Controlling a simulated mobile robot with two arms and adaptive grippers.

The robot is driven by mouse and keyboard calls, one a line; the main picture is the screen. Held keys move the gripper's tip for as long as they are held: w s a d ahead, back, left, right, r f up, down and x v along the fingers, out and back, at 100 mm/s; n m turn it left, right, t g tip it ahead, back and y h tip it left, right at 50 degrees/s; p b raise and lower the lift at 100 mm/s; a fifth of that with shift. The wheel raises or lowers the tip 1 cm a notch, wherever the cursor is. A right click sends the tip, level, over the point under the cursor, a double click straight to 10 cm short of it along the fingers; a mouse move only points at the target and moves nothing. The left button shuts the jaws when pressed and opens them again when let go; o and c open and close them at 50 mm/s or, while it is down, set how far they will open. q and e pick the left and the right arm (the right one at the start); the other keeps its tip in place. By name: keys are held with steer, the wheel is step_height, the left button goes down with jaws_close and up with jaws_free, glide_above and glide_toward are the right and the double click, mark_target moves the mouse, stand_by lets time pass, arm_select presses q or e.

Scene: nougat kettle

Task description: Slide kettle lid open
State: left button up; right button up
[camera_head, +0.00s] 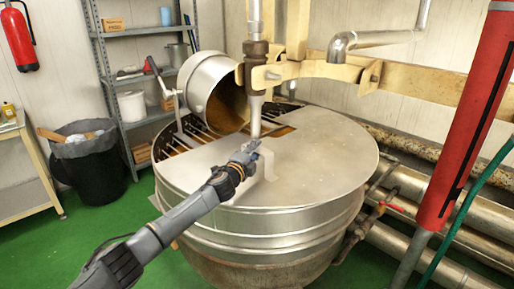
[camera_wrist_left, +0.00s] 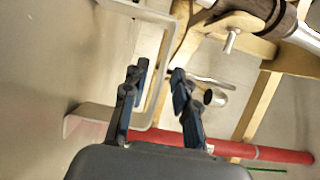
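The large round metal kettle (camera_head: 250,222) stands in the middle of the head view. Its flat grey lid (camera_head: 322,160) covers most of the top, with a grated opening showing at the back left. A pale bracket-like handle (camera_head: 269,168) stands on the lid. My left gripper (camera_head: 253,147) is over the lid beside this handle. In the left wrist view the gripper (camera_wrist_left: 160,75) is open, and the handle (camera_wrist_left: 158,65) lies in line with the gap between its fingers. I cannot tell whether the fingers reach around it. My right gripper is out of view.
A vertical shaft (camera_head: 255,110) comes down through the lid's centre close to my gripper. A tilted metal drum (camera_head: 208,78) sits at the kettle's back left. Beige beams (camera_head: 420,86) and pipes (camera_head: 440,205) run along the right. Shelves (camera_head: 140,80) and a black bin (camera_head: 92,160) stand left.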

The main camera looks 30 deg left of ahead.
arm_select(q)
steer(key=shift+w+f, duration=0.1)
steer(key=shift+w, duration=0.7)
jaws_close()
